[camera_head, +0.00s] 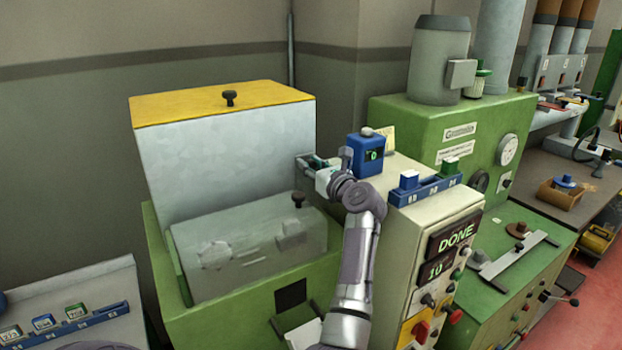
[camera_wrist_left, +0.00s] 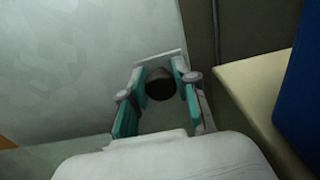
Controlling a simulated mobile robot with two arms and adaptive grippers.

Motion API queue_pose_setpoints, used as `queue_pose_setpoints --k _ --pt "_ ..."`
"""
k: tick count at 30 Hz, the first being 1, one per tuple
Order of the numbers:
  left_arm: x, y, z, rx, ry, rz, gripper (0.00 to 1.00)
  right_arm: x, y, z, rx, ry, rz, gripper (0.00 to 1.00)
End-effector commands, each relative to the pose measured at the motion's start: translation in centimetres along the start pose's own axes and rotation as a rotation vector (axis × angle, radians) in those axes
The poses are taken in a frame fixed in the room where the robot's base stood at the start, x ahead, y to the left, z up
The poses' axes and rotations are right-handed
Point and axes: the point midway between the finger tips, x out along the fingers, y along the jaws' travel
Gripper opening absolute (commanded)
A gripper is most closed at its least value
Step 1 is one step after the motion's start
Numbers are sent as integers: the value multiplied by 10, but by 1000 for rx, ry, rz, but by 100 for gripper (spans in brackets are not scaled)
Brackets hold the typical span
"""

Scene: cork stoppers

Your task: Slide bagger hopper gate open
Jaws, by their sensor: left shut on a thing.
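The hopper (camera_head: 230,150) is a tall grey metal box with a yellow lid and a black knob on top, at the left of the head view. My left gripper (camera_head: 316,168) is at the hopper's right side, low on its wall. In the left wrist view my left gripper (camera_wrist_left: 158,92) is shut on a dark round knob (camera_wrist_left: 160,84), with a teal-padded finger on each side. A thin metal plate edge (camera_wrist_left: 158,57), seemingly the gate, shows just beyond the knob. The gripper hides much of the gate in the head view. My right gripper is out of view.
A blue box with a green display (camera_head: 367,154) stands close right of my gripper on the beige control cabinet (camera_head: 400,250). Its panel reads DONE. A clear cover (camera_head: 250,255) with a black knob lies below the hopper. A green machine (camera_head: 450,130) stands behind right.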

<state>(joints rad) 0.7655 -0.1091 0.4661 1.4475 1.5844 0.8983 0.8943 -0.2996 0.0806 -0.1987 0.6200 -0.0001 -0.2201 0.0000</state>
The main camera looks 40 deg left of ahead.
Motion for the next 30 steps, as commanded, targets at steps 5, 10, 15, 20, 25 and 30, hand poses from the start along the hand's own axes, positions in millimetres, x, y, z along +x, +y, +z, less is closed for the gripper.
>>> queue_pose_setpoints --k 5,10,15,20,25,30 --pt "0 0 8 2 -5 -1 0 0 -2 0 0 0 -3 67" --pt "0 0 10 1 -8 -2 0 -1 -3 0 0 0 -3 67" --pt "0 0 8 1 -6 -2 54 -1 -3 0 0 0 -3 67" --pt "0 0 7 2 -3 -1 54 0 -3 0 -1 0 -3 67" --pt "-4 0 6 3 -2 -2 54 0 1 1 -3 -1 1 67" --pt "-28 -1 6 1 -1 -5 54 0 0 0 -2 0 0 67"
